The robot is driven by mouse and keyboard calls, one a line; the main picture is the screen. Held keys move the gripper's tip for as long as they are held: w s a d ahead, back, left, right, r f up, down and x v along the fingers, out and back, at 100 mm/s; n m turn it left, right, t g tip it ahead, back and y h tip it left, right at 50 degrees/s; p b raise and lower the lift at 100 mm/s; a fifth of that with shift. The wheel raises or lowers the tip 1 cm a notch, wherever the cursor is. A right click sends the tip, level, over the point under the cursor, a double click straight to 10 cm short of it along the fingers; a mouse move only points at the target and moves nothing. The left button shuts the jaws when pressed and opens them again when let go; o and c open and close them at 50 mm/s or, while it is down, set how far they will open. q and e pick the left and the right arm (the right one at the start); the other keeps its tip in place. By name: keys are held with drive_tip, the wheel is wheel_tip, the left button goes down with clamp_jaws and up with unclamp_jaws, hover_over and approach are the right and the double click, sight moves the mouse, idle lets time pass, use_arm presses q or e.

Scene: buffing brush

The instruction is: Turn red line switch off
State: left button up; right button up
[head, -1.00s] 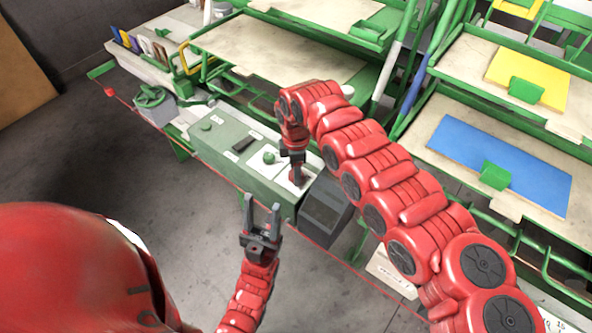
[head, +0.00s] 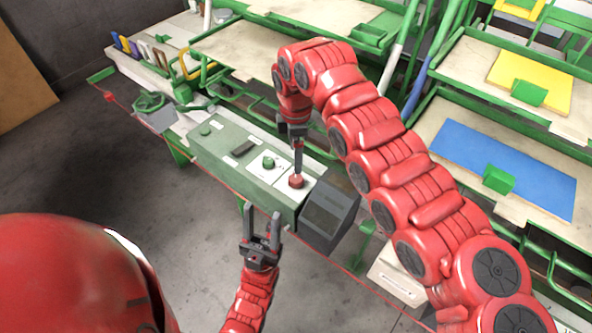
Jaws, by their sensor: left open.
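The red switch knob (head: 296,181) sits on a white plate at the right end of the green control box (head: 222,160). My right gripper (head: 298,170) points down right above the red knob. Its fingers are seen edge-on, so I cannot tell whether they are open or whether they touch the knob. My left gripper (head: 262,222) is open and empty, with its fingers pointing up, in front of the box and apart from it.
A green knob (head: 268,163) and a black rocker switch (head: 243,148) sit left of the red knob. A dark grey slanted box (head: 328,216) stands at the control box's right end. Green-framed shelves with a blue board (head: 505,165) are at the right.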

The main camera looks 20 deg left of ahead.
wheel_tip(320, 180, up, 8)
idle(0.6)
